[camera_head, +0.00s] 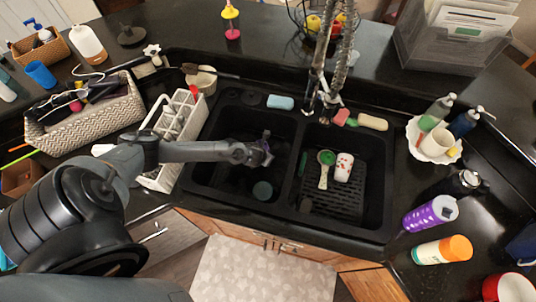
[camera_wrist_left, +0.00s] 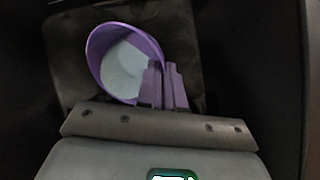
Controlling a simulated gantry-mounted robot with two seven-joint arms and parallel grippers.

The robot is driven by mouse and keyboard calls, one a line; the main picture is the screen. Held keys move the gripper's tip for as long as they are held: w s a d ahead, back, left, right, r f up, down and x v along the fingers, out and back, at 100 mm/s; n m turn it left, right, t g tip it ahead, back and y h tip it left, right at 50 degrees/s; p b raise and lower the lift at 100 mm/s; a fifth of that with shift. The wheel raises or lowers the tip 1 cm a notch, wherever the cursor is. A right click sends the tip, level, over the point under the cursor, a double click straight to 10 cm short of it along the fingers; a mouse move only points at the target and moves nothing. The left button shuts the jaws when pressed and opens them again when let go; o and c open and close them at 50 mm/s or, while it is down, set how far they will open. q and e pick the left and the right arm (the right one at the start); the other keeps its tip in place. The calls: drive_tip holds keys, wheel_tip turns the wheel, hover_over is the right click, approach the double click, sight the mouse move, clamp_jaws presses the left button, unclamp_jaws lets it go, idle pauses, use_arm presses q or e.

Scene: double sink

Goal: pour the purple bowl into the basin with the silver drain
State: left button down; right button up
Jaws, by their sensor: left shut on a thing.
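The purple bowl (camera_wrist_left: 97,48) shows in the left wrist view, its round rim facing the camera and its inside pale blue-grey. My left gripper (camera_wrist_left: 166,88) is shut on its right side. In the head view my left gripper (camera_head: 264,152) reaches from the left over the left basin (camera_head: 222,178); only a small purple patch shows there, and most of the bowl is hidden or too dark to see. A round teal-grey disc (camera_head: 262,190) lies low in the left basin; I cannot tell whether it is a drain. The right basin (camera_head: 376,190) is beside it. My right gripper is not in view.
The right basin holds a green-and-white brush (camera_head: 326,158) and a red-spotted white cup (camera_head: 344,167). A faucet (camera_head: 322,95) stands behind the divider. A white rack (camera_head: 180,125) is left of the sink, bottles (camera_head: 430,213) at the right.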

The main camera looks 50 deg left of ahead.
use_arm(q)
drive_tip(key=shift+s+r+t, duration=0.15)
drive_tip(key=shift+s+t, duration=0.15)
idle(0.5)
drive_tip(key=shift+s+a+t+b, duration=0.1)
drive_tip(key=shift+s+t+b, duration=0.2)
drive_tip(key=shift+s+t, duration=0.1)
drive_tip(key=shift+s+r+h, duration=0.15)
drive_tip(key=shift+r+h, duration=0.1)
drive_tip(key=shift+h, duration=0.05)
drive_tip(key=shift+r+t, duration=0.1)
drive_tip(key=shift+t, duration=0.4)
drive_tip(key=shift+b, duration=0.3)
